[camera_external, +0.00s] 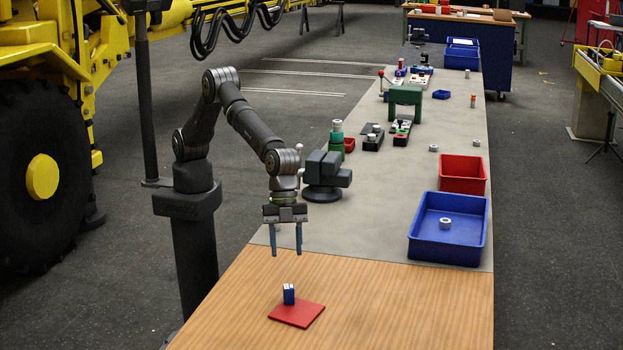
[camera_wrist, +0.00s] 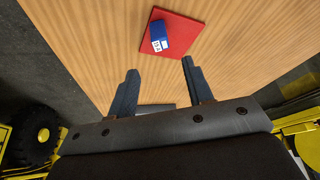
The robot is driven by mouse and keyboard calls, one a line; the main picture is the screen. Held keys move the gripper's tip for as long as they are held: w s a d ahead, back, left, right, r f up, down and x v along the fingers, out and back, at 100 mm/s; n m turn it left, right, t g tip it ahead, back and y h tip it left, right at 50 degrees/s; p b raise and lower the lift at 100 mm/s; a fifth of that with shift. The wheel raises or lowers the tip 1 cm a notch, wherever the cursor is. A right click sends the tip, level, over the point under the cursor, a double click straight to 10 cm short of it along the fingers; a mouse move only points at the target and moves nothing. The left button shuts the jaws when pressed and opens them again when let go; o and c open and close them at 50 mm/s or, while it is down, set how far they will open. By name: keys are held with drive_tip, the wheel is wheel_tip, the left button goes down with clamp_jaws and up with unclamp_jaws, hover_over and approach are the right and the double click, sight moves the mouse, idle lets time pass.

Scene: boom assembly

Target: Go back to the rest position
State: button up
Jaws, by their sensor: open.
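My gripper (camera_external: 286,240) is open and empty, pointing down above the wooden part of the bench. In the wrist view its two fingers (camera_wrist: 160,85) stand apart with nothing between them. A small blue block with white marks on one face (camera_external: 289,294) stands on a flat red square plate (camera_external: 306,315). The block also shows in the wrist view (camera_wrist: 161,38), on the red plate (camera_wrist: 180,25) beyond the fingertips. The gripper is above the block and apart from it.
A black vise (camera_external: 326,176) stands close behind the gripper. A blue tray (camera_external: 420,247) holding a metal ring and a red bin (camera_external: 463,174) are at the right. Fixtures and small parts line the grey bench farther back. The wooden surface around the plate is clear.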

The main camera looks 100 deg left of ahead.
sight(289, 288)
drive_tip(key=x, duration=1.2)
drive_tip(key=shift+r, duration=0.1)
wheel_tip(289, 288, up, 2)
drive_tip(key=shift+r, duration=1.05)
